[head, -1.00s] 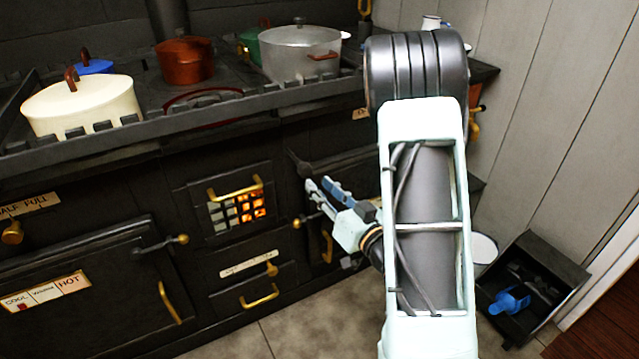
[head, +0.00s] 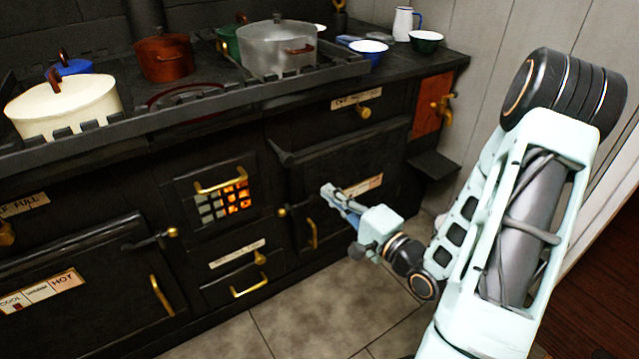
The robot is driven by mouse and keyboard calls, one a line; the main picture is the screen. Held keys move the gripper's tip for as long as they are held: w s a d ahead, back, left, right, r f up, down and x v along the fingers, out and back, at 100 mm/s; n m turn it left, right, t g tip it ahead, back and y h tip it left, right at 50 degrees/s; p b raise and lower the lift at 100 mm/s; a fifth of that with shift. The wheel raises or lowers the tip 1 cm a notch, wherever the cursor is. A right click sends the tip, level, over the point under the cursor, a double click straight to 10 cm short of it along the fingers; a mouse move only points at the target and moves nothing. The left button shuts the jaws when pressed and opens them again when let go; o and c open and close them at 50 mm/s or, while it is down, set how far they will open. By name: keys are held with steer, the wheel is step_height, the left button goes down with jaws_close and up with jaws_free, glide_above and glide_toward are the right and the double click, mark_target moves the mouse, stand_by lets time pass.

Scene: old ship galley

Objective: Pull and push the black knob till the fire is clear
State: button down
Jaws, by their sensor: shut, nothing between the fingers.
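A black knob (head: 280,153) sticks out from the black stove front, at the upper left corner of the right oven door. The fire (head: 238,197) shows behind a barred grate left of it, below a brass handle. Its right cells glow orange; its left cells look grey. My gripper (head: 327,191) is shut and empty. It is in front of the right oven door, below and right of the black knob and apart from it in the picture.
A brass-tipped latch (head: 283,212) and a brass handle (head: 312,235) are on the oven door near my gripper. Several pots, including a cream one (head: 62,108), stand on the stove top. The tiled floor (head: 330,305) in front is clear.

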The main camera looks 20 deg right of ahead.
mark_target(291, 161)
steer(key=b+x, duration=0.3)
steer(key=x, duration=0.9)
steer(key=shift+w+a, duration=0.1)
steer(key=shift+w, duration=0.25)
